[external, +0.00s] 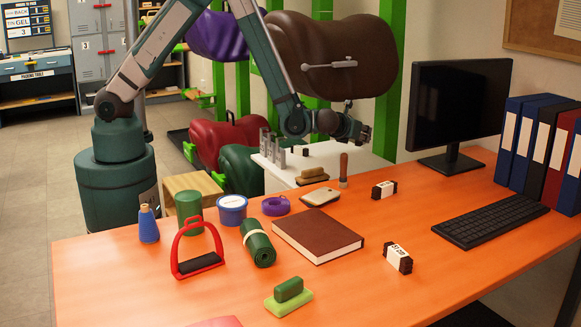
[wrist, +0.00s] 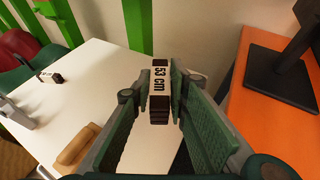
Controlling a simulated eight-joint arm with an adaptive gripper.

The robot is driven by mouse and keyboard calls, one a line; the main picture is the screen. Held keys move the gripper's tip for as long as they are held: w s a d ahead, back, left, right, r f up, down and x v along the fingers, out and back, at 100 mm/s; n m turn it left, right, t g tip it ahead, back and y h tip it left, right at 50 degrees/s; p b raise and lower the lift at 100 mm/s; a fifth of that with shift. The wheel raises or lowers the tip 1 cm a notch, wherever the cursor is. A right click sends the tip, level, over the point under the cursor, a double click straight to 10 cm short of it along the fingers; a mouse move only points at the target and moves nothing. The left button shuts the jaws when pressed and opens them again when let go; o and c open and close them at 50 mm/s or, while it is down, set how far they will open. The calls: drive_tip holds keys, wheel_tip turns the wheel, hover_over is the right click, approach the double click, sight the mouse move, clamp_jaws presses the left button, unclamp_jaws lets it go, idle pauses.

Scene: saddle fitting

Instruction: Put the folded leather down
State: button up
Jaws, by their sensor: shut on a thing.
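My gripper (wrist: 160,98) is shut on a dark brown folded leather (wrist: 160,110) with a white band reading "53 cm". It holds the leather upright in the wrist view, with the white table (wrist: 100,65) below and behind it. In the external view my gripper (external: 358,129) is above the right part of the white table (external: 322,157), behind the orange desk. The held leather is too small to make out clearly there.
Another banded dark leather (wrist: 48,76) lies on the white table, near grey metal uprights (wrist: 18,110) and a tan-topped block (wrist: 77,146). Two more banded leathers (external: 384,189) (external: 398,257) lie on the orange desk (external: 340,295). A monitor (external: 458,105) stands right.

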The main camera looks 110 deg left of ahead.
drive_tip(key=s+a+f+n+g+b, duration=0.3)
drive_tip(key=s+a+f, duration=0.5)
drive_tip(key=a, duration=0.5)
wheel_tip(320, 180, down, 3)
drive_tip(key=shift+a+r+n+g+y+b, duration=0.2)
drive_tip(key=shift+a+n+g+y+b, duration=0.15)
drive_tip(key=shift+g+b, duration=0.2)
drive_tip(key=shift+f, duration=0.15)
drive_tip(key=shift+f+b, duration=0.85)
drive_tip(key=shift+f, duration=2.15)
drive_tip(key=shift+f+b, duration=0.55)
drive_tip(key=shift+f, duration=1.3)
drive_tip(key=shift+f, duration=0.15)
drive_tip(key=o, duration=0.9)
drive_tip(key=shift+o, duration=0.2)
